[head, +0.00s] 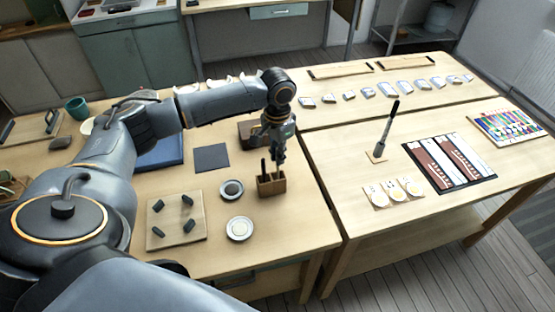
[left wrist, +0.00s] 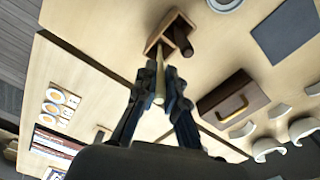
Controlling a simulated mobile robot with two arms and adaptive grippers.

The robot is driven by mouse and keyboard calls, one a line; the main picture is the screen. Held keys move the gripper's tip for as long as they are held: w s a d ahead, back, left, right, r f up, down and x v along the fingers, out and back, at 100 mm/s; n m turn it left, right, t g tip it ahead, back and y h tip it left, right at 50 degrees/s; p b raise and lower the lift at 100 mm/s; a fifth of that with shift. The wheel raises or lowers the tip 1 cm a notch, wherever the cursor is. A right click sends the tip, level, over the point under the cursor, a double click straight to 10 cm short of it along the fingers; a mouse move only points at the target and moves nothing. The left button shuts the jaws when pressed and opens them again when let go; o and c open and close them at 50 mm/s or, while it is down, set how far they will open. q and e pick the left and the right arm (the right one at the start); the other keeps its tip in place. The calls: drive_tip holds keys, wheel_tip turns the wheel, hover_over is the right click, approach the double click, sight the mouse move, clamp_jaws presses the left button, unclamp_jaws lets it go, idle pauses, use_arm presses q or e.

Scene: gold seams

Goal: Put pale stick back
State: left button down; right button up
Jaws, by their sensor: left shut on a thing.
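My left gripper (head: 278,157) is right above a small brown wooden holder (head: 271,187) near the front table's right edge. In the left wrist view the gripper (left wrist: 160,90) is shut on the pale stick (left wrist: 159,88). The stick's far end reaches to the holder (left wrist: 157,37); I cannot tell how deep it sits in it. A dark stick (left wrist: 184,42) stands in the holder beside it. The dark stick also shows in the head view (head: 263,166). My right gripper is not in view.
Two small round dishes (head: 239,229) and a board with dark pieces (head: 158,217) lie left of the holder. A brown box with a brass handle (left wrist: 232,99) is close by. The right table (head: 340,200) holds a brush-like tool on a stand (head: 377,156).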

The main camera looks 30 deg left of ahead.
sight(277, 170)
use_arm(q)
wheel_tip(277, 170, down, 2)
drive_tip(key=shift+f, duration=0.45)
drive_tip(key=c, duration=1.4)
unclamp_jaws()
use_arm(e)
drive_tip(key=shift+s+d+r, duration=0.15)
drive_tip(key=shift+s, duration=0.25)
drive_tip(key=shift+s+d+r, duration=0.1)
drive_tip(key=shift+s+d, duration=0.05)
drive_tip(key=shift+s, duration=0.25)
use_arm(q)
drive_tip(key=shift+r, duration=0.2)
wheel_tip(277, 170, up, 12)
drive_tip(key=shift+b, duration=1)
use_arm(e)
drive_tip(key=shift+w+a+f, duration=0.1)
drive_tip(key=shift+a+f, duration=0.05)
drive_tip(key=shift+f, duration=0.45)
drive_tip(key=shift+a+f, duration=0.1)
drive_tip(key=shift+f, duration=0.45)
